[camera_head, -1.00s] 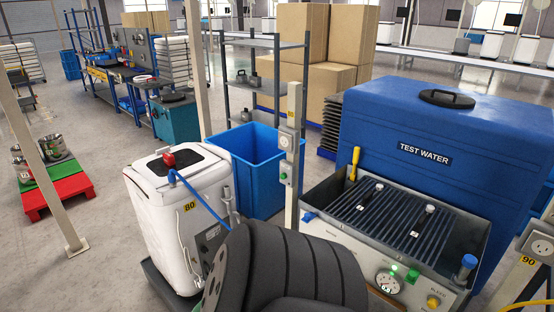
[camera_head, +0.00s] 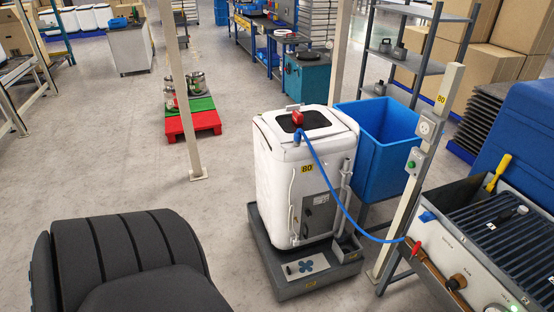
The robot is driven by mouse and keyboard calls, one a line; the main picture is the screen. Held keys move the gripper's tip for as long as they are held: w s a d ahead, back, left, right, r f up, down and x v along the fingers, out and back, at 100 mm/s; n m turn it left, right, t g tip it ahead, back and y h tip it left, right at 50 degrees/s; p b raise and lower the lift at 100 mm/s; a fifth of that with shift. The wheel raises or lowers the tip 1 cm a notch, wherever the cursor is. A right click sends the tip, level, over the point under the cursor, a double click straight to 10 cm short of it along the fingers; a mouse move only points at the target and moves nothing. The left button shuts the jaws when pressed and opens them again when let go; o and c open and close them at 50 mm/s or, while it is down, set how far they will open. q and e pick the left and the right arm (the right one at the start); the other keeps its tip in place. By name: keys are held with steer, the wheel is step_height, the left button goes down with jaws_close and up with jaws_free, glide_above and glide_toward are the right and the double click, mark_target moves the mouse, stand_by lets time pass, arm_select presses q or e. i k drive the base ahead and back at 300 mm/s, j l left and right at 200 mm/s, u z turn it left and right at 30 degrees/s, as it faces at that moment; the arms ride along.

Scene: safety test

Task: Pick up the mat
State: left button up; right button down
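No thing is plainly marked as the mat. A flat green sheet (camera_head: 201,104) lies on a red pallet (camera_head: 196,124) left of centre, with metal pots (camera_head: 196,84) on and beside it; I cannot tell whether it is the mat. A stack of flat dark sheets (camera_head: 488,112) stands at the right, partly hidden behind a post and the blue tank. Neither gripper is in view. A black ribbed part at the lower left seems to be my own arm and hides the floor there.
A white container (camera_head: 300,170) stands in a grey tray (camera_head: 318,284), with a blue hose (camera_head: 335,195) running right to a grey bench unit (camera_head: 450,250). A blue bin (camera_head: 385,130) is behind it. Floor (camera_head: 110,170) at left is clear.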

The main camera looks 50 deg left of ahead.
mark_target(306, 265)
steer(key=u, duration=1.35)
steer(key=z, duration=0.45)
